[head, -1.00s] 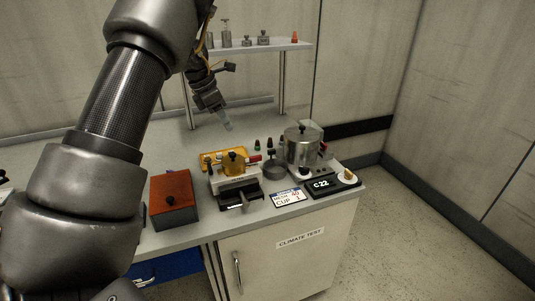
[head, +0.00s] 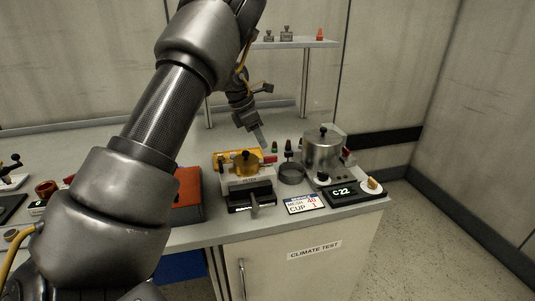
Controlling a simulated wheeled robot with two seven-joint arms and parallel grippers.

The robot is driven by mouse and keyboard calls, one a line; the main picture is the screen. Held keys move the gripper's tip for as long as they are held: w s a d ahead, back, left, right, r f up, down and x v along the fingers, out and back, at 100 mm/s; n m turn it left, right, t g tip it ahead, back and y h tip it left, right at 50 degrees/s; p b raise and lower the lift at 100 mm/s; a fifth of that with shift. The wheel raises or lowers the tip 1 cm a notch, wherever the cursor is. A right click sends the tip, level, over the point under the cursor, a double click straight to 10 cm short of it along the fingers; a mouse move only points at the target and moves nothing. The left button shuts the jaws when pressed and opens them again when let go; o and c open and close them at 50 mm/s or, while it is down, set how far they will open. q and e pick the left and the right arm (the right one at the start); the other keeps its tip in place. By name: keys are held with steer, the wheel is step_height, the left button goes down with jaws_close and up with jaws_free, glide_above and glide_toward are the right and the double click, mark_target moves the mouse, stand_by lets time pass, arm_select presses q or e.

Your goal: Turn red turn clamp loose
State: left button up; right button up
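A filter unit (head: 246,181) with an amber knob-like top (head: 246,162) stands on the bench. A red part (head: 269,157) sticks out at its right side, and another small red part (head: 221,159) shows at its left. A further red piece (head: 347,154) shows behind the silver pot (head: 323,153). I cannot tell which of these is the red turn clamp. My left gripper (head: 262,139) points down above and behind the filter unit, apart from the red parts. Its fingers overlap in this view, so their opening is unclear. No held thing shows. My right gripper is out of view.
A small dark cup (head: 291,173) and several small bottles stand between filter and pot. A display reading C22 (head: 341,192), a label card (head: 306,204) and a red-topped box (head: 188,195) sit along the front. A shelf (head: 300,44) rises behind.

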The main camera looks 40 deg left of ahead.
mark_target(269, 157)
arm_select(q)
steer(key=x, duration=0.6)
steer(key=shift+w+f+p, duration=0.1)
steer(key=shift+f+p, duration=0.2)
steer(key=shift+f, duration=0.1)
jaws_close()
